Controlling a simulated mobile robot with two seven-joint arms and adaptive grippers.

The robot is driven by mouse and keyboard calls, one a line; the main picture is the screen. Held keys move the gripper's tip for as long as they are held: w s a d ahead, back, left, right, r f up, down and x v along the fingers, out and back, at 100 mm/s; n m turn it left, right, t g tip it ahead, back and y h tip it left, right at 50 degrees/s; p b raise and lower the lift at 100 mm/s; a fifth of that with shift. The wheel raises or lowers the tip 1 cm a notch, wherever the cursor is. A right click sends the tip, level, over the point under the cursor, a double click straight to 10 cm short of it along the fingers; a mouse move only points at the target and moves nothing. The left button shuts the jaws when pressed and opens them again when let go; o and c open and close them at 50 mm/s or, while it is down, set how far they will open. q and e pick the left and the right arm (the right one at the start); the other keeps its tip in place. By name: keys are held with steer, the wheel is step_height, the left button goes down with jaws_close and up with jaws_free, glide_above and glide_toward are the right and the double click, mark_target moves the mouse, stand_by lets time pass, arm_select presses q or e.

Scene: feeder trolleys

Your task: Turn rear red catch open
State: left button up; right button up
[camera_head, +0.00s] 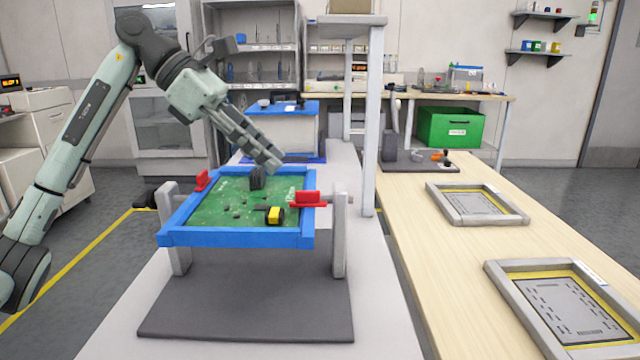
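A blue frame (237,239) holds a green circuit board (225,205) on two grey uprights. One red catch (203,180) stands up at the frame's left side. Another red catch (309,198) is on the right side, by the right upright. I cannot tell from this view which of them is the rear one. My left gripper (273,161) reaches in from the upper left, its fingertips pointing down near the frame's far edge. It appears apart from both catches. Its fingers look close together, but their gap is not clear. My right gripper is not in view.
The frame's stand has a dark base plate (245,310) on a light bench. A tall grey post structure (372,120) rises behind on the right. A wooden table (440,270) at right carries two grey trays (432,196). A green box (450,127) stands farther back.

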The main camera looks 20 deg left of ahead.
mark_target(308, 191)
arm_select(q)
steer(key=shift+d+f, duration=0.3)
steer(key=shift+f, duration=0.05)
steer(key=x, duration=0.6)
steer(key=shift+p, duration=0.3)
steer(key=shift+w+d+f, duration=0.15)
steer(key=shift+d+f, duration=0.05)
steer(key=shift+f, duration=0.05)
steer(key=shift+c, duration=0.3)
steer(key=c, duration=0.5)
jaws_close()
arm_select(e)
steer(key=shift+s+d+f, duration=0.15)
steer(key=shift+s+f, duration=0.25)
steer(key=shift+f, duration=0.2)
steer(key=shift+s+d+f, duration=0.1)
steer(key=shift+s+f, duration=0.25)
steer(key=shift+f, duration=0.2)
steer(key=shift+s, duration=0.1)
